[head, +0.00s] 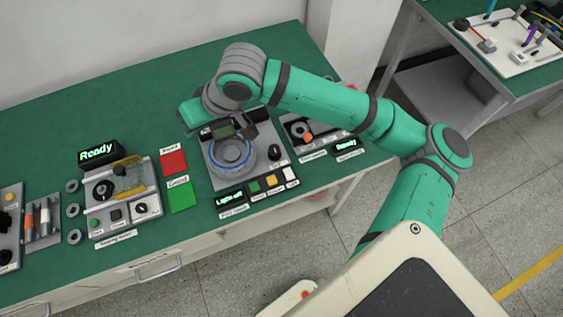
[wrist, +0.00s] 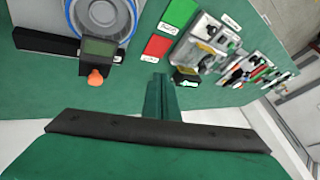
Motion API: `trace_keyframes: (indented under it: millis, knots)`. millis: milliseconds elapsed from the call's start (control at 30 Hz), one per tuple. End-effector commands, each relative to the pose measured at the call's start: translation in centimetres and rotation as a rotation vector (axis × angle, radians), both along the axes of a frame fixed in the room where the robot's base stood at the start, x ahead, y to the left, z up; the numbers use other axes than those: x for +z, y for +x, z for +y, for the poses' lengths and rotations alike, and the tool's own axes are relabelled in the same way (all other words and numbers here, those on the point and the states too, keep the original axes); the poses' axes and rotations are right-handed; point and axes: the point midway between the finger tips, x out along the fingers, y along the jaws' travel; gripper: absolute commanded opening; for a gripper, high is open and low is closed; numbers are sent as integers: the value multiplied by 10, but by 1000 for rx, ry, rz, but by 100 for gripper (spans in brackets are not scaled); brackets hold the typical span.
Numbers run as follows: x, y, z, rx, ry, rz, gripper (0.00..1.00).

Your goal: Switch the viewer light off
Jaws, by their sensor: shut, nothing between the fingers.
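The viewer (head: 231,158) stands on the green bench, with a round blue-ringed plate, a small screen on top and a dark knob at its right. A small display (head: 229,198) at its front edge glows green and appears to read "Light off". A row of small buttons (head: 271,183) sits right of that display. In the wrist view the blue ring (wrist: 103,15), the screen (wrist: 99,48) and an orange knob (wrist: 95,78) show at upper left. My gripper (wrist: 158,80) is shut and empty, apart from the viewer's ring; its fingertips are not clear in the head view, behind the viewer.
Left of the viewer lie red (head: 173,161) and green (head: 180,194) cards, then a device with a "Ready" display (head: 98,151). Another device (head: 304,130) with an orange part and a "Ready" display stands close to the viewer's right. The bench's back left is clear.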

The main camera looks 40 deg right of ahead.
Motion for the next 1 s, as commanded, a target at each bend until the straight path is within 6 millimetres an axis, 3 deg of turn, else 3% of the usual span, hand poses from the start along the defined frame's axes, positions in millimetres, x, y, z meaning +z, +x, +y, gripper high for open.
trace_keyframes:
  millis: [33, 300, 500, 700, 1000]
  knots:
    - [-6, -9, -18, -24, -41, 43, 0]
    - [-31, -68, -105, -154, -216, 289, 0]
    - [-36, -111, -154, -247, -308, 436, 0]
    - [-36, -133, -176, -295, -348, 508, 0]
    - [-36, -136, -179, -300, -351, 518, 0]
